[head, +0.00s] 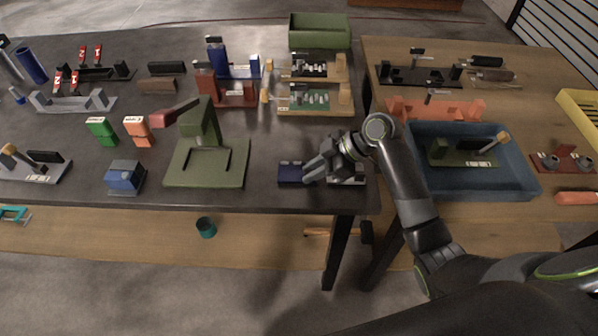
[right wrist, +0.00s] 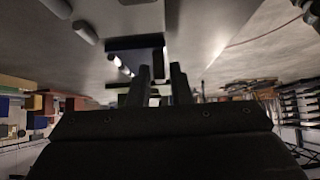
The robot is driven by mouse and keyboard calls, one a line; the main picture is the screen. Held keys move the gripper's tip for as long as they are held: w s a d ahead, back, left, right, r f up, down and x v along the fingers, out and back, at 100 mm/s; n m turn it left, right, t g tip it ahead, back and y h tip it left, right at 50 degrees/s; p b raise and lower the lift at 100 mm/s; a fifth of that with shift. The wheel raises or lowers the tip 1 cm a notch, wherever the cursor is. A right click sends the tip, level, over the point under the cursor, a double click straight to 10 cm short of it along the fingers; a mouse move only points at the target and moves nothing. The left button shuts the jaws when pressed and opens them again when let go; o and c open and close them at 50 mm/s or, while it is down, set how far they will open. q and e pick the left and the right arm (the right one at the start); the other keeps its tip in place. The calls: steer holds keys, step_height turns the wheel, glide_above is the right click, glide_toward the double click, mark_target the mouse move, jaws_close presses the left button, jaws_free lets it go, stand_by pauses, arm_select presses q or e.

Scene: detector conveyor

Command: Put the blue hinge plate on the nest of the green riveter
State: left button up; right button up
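The green riveter (head: 240,166) stands on the dark table, left of my right gripper, with a red handle raised to the left. Its flat base has a recess in front of the post; I see no plate on it. A low dark blue piece (head: 290,174), seemingly the blue hinge plate, lies near the table's front edge. It also seems to show in the right wrist view (right wrist: 133,42), beyond the fingers. My right gripper (head: 312,171) is just right of it, low over the table. Its fingers (right wrist: 163,86) are apart, with nothing clearly held. My left gripper is out of view.
A grey fixture (head: 347,180) is partly hidden behind my right gripper. A blue box (head: 125,178) stands left of the riveter, and green (head: 102,130) and orange (head: 137,130) blocks behind it. A blue bin (head: 480,186) sits on the wooden table at right.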

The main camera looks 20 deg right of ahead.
jaws_close()
steer(key=shift+r, duration=0.15)
